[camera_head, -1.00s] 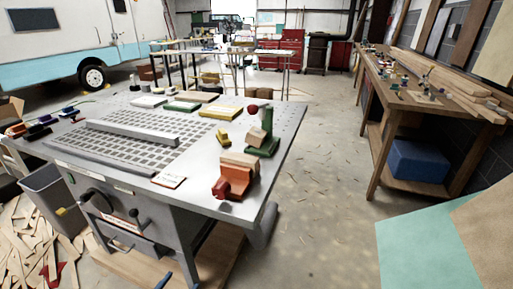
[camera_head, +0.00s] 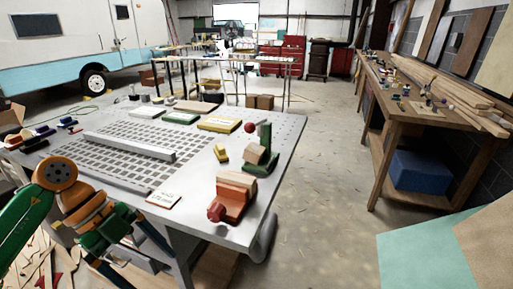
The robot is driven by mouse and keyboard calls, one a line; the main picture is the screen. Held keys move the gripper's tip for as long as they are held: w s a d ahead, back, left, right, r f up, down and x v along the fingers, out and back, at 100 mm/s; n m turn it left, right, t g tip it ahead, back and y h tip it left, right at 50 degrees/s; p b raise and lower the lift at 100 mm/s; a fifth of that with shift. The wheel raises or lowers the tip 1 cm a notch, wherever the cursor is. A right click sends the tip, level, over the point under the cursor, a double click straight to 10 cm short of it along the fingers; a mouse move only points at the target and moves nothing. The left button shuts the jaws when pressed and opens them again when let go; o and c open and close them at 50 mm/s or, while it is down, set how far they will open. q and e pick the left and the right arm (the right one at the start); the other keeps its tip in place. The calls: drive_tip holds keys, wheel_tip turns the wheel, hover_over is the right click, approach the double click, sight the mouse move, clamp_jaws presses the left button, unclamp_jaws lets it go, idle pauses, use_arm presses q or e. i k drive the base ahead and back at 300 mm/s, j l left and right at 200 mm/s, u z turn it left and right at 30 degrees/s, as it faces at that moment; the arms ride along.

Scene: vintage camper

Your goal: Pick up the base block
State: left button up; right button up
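I cannot tell for certain which piece is the base block. A light wooden block (camera_head: 237,181) sits on an orange-red piece (camera_head: 229,204) with a red knob, near the right front corner of the grey worktable (camera_head: 212,228). Behind it another light wooden block (camera_head: 254,154) rests against a green upright piece (camera_head: 265,140). A small yellow block (camera_head: 221,153) lies to their left. My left gripper (camera_head: 138,252) is at the lower left, beside the table's front edge and well away from these blocks. Its dark fingers look spread, with nothing visible between them. My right gripper is not in view.
A long grey bar (camera_head: 128,146) lies on the table's slotted grid. A flat card (camera_head: 164,200) and a yellow-edged block (camera_head: 220,124) are on the tabletop. A wooden workbench (camera_head: 408,112) stands at the right, with a blue bin (camera_head: 420,170) below. Floor between is clear.

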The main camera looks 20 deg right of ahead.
sight(253, 153)
drive_tip(key=i+l, duration=0.7)
drive_tip(key=l, duration=0.15)
drive_tip(key=i+l, duration=0.75)
drive_tip(key=l, duration=0.1)
